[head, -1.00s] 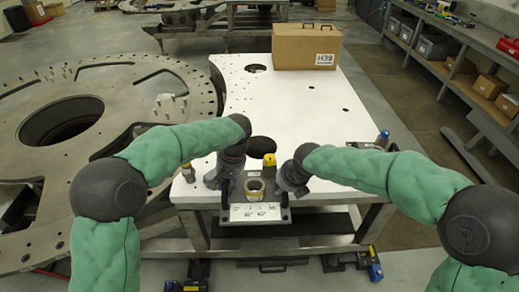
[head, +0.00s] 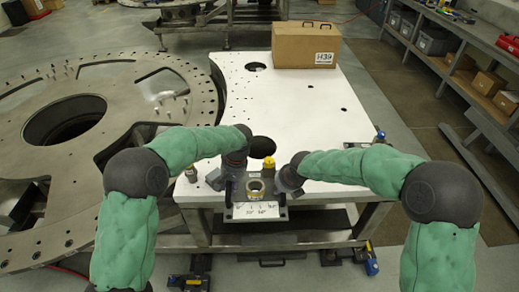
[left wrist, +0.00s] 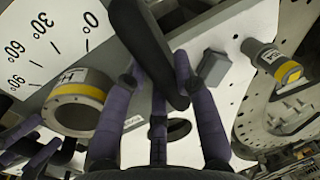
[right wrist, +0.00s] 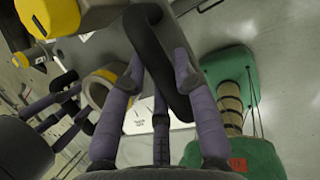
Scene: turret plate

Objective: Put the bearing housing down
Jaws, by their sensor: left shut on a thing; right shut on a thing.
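The bearing housing (head: 255,187) is a grey block with a round, yellow-banded ring and a black handle on each side. It is at the table's front edge, between my two grippers. My left gripper (head: 230,190) is shut on its left handle, a black bar in the left wrist view (left wrist: 150,45). My right gripper (head: 284,186) is shut on its right handle, which shows in the right wrist view (right wrist: 155,50). A white plate with angle marks (head: 256,211) is at its front. I cannot tell whether the housing touches the table, as its underside is hidden.
The white table (head: 310,110) has a round hole (head: 262,147) behind the housing. A yellow-capped part (head: 268,163) stands just behind it. A grey block (left wrist: 214,68) and a yellow-banded cylinder (left wrist: 285,67) lie to the left. A cardboard box (head: 305,46) stands at the back.

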